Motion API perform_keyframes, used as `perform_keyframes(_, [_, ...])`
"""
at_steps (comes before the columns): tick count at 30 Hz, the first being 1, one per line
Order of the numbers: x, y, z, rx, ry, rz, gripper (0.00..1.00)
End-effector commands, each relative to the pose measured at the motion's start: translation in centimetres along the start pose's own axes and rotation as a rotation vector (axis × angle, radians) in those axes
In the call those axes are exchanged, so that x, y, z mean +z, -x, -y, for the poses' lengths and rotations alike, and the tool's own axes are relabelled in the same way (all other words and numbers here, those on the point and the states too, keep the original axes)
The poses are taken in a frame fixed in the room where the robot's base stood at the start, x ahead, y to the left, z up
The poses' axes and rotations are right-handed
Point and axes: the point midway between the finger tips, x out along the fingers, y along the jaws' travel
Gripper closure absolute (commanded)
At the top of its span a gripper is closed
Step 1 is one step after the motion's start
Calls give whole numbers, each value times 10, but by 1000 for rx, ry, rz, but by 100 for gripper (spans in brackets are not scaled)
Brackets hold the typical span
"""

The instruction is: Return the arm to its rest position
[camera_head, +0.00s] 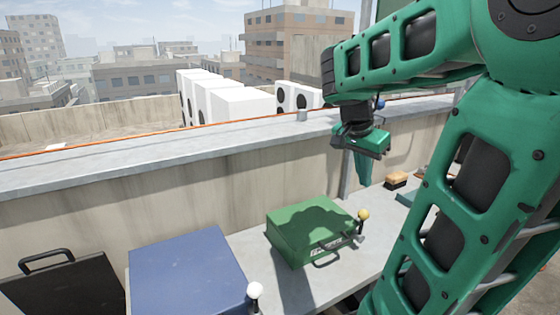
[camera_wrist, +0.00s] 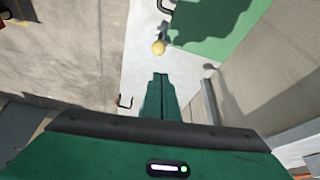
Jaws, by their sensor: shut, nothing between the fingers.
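My gripper (camera_head: 364,172) hangs from the green arm at the right of the head view, fingers pointing down, above the bench and to the right of the green case. In the wrist view my gripper (camera_wrist: 161,76) is shut, its two green fingers together with nothing between them. The arm is bent, with its upper link reaching left and its lower link crossing the right side of the head view. The fingertips look apart from everything on the bench.
A green case (camera_head: 290,226) lies on the grey bench (camera_head: 276,288), with a yellow-knobbed lever (camera_head: 362,216) beside it. A blue case (camera_head: 186,272) and a black case (camera_head: 66,288) stand left. A brush-like block (camera_head: 396,179) lies right. A concrete parapet (camera_head: 200,190) runs behind.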

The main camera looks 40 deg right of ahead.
Motion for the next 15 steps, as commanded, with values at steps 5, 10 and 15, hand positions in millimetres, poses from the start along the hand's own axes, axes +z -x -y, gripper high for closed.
perform_keyframes(5, [1, 0, 0, 0, 3, 1, 100])
perform_keyframes(10, [36, -8, -15, -21, 185, 73, 100])
perform_keyframes(15, [114, -21, -49, -91, 578, 221, 100])
